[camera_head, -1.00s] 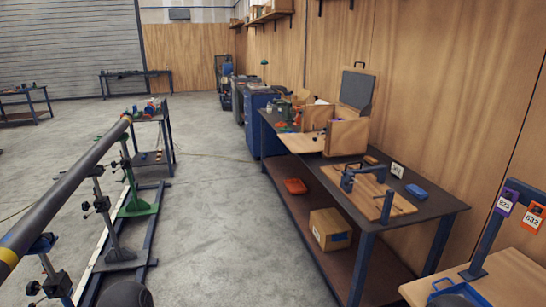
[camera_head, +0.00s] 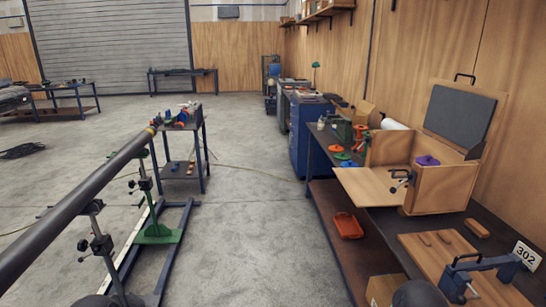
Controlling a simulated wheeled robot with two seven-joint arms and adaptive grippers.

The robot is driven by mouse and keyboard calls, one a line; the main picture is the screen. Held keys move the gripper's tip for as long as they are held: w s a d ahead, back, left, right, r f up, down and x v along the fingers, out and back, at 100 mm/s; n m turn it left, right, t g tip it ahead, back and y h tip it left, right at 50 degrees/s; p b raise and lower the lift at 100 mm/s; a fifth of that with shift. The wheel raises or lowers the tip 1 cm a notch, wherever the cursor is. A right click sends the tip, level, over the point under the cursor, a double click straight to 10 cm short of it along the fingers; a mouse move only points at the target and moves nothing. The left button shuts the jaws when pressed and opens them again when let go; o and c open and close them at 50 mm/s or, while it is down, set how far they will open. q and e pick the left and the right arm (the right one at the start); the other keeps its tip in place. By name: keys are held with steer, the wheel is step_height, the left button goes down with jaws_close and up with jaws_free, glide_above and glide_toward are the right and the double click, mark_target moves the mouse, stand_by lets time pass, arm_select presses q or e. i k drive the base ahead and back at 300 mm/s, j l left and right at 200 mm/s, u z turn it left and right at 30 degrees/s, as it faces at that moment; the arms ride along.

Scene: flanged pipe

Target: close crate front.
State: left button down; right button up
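The wooden crate (camera_head: 445,188) stands on the workbench at the right. Its lid (camera_head: 461,117), lined with dark grey foam and topped by a black handle, is raised. Its front panel (camera_head: 368,186) is folded down and lies out nearly flat toward the left, over the bench edge. A black latch (camera_head: 401,180) with a knob sits at the near front corner of the crate. A purple object (camera_head: 427,160) shows inside. Neither of my grippers is in view; only dark rounded parts, apparently my arms, show at the bottom edge.
The dark workbench (camera_head: 383,228) has a lower shelf with a red tray (camera_head: 347,225). Nearer lie a wooden board with a blue clamp (camera_head: 470,275) and a 302 sign (camera_head: 526,255). A long pipe (camera_head: 70,212) on stands fills the left. The floor between is clear.

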mark_target(364, 189)
steer(key=i+z, duration=0.1)
steer(key=i, duration=0.75)
steer(key=i+j+z, duration=0.15)
steer(key=i, duration=0.7)
